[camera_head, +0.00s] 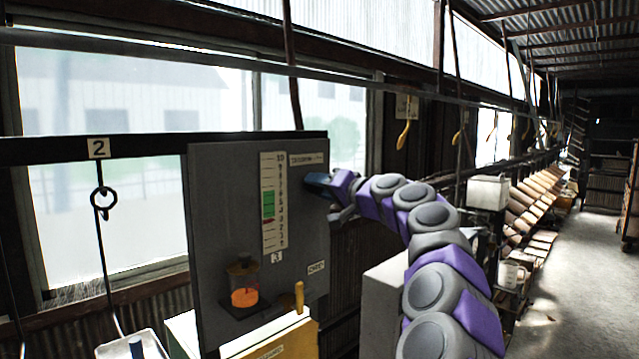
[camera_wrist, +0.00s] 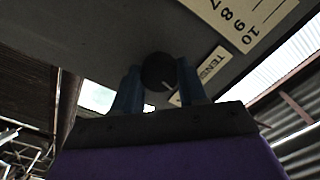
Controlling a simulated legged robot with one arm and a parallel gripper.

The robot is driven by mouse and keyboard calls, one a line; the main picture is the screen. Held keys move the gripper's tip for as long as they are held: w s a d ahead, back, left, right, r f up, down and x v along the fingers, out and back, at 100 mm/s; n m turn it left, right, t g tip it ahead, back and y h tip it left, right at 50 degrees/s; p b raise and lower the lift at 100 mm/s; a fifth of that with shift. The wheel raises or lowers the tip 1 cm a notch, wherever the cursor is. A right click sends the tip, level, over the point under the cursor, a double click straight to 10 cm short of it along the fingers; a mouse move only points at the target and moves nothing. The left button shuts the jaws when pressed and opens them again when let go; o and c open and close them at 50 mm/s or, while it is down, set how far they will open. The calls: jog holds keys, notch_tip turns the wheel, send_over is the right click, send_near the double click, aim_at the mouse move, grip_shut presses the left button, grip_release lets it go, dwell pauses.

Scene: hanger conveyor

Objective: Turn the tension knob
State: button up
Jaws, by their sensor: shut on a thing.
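The tension knob (camera_wrist: 158,70) is a round black knob with a pale pointer line, on the grey panel beside a label that reads "TENS…" in the wrist view. My gripper (camera_wrist: 157,90) has a blue finger on each side of the knob and is shut on it. In the head view my gripper (camera_head: 318,184) reaches the upper right of the grey panel (camera_head: 215,215), below the tension label (camera_head: 308,159); the knob is hidden there behind the fingers. A numbered scale (camera_head: 268,200) with green and red bands stands left of the gripper; its top numbers also show in the wrist view (camera_wrist: 240,20).
An orange-filled jar (camera_head: 244,292) sits on a small ledge low on the panel. A wooden-handled lever (camera_head: 299,297) stands near a yellow box (camera_head: 270,345). A hook (camera_head: 103,202) hangs at left under the "2" tag. Shelves with boxes line the right; the floor (camera_head: 575,270) there is clear.

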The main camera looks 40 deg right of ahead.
jog(key=shift+d, duration=0.1)
dwell(0.3)
jog(key=o, duration=1.1)
jog(key=shift+d, duration=0.25)
jog(key=shift+c, duration=0.2)
jog(key=shift+a, duration=0.1)
jog(key=s+d+b, duration=0.1)
jog(key=s+b, duration=0.1)
jog(key=s, duration=1.5)
jog(key=shift+s+d+f, duration=0.15)
jog(key=shift+d, duration=0.2)
